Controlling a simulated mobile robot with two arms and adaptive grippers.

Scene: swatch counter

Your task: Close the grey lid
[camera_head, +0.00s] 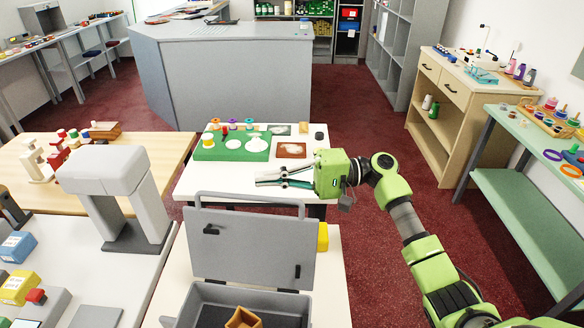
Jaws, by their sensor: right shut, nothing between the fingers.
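The grey lid (252,252) stands upright, open, at the back of a grey box (186,307) on a white table. The lid has two dark latches and a handle bar along its top edge. My right gripper (260,180) comes in from the right, its fingers pointing left. It is shut and empty, and in the picture it shows just above the lid's top edge. I cannot tell whether it touches the handle. The box is cut off at the bottom of the view. My left gripper is not in view.
A brown piece (243,317) lies in the box. A yellow object (322,236) shows beside the lid's right edge. A light grey machine (105,172) stands to the left. Behind is a table with a green board (208,153). Red carpet lies open to the right.

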